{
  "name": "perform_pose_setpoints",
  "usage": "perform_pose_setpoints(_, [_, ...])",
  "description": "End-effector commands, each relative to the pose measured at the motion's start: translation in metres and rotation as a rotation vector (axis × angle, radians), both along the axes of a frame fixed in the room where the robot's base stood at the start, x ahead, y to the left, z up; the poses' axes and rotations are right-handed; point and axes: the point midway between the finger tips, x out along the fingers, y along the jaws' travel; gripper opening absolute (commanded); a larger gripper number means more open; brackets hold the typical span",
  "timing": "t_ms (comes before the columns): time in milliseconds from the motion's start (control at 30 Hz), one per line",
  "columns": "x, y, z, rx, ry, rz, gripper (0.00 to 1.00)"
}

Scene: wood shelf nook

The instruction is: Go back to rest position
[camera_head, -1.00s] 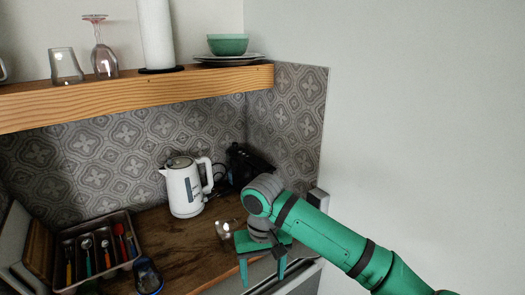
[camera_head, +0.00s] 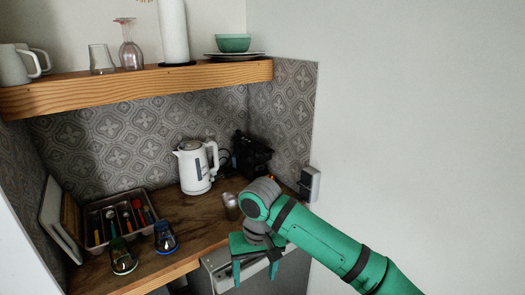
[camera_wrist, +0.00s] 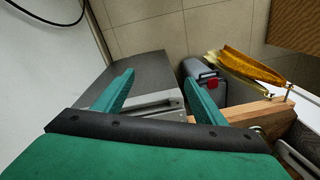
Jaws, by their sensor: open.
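My gripper (camera_head: 255,268) is green and hangs at the front edge of the wooden counter (camera_head: 190,222), to the right of its middle. Its two fingers point down and are spread apart with nothing between them. In the wrist view my gripper (camera_wrist: 157,92) is also open and empty, above a grey cabinet top and the floor. The fingers touch no object that I can see.
A metal cup (camera_head: 231,206) stands just behind my gripper. The white kettle (camera_head: 194,168), black machine (camera_head: 252,155), cutlery tray (camera_head: 92,222) and two glasses (camera_head: 122,258), (camera_head: 165,240) are on the counter. A wooden shelf (camera_head: 130,86) holds dishes above.

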Motion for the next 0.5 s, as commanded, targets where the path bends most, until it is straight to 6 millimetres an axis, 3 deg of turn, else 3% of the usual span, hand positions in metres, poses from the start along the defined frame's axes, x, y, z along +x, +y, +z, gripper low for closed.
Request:
perform_pose_setpoints(267, [0.005, 0.045, -0.012, 0.136, -0.053, 0.044, 0.65])
perform_pose_setpoints(500, [0.010, 0.104, -0.020, 0.324, -0.129, 0.088, 0.65])
